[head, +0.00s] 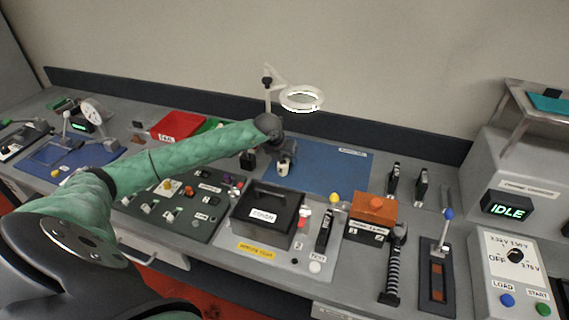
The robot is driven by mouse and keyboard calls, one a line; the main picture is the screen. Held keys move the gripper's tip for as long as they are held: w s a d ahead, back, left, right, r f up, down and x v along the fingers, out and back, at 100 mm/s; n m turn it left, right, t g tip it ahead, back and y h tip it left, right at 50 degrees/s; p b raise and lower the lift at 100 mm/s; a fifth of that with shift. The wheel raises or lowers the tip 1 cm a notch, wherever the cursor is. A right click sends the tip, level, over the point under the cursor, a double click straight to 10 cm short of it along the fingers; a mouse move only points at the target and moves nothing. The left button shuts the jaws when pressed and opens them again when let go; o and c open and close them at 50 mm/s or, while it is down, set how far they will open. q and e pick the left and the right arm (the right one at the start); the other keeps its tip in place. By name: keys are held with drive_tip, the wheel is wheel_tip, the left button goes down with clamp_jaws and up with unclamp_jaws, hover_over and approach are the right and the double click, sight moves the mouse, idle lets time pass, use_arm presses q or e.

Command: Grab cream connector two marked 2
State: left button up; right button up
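My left arm reaches from the lower left across the bench, and its dark gripper (284,157) points down over the blue mat (330,170) at the back. A small cream piece with a dark mark (283,169) is right under the gripper's tip. The mark is too small to read, and I cannot tell whether the fingers are around the piece or just above it. Other small pale pieces sit on a dark board (203,233) left of the middle; their marks are also unreadable. My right gripper is not in view.
A black open bin (268,212) stands in front of the mat. An orange-topped block (375,208) and upright levers (438,243) stand to the right. A ring magnifier (302,98) rises behind the gripper. The mat's right part is clear. A panel reads IDLE (507,209).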

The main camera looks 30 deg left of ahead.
use_arm(q)
clamp_jaws()
drive_tip(key=shift+r, duration=0.1)
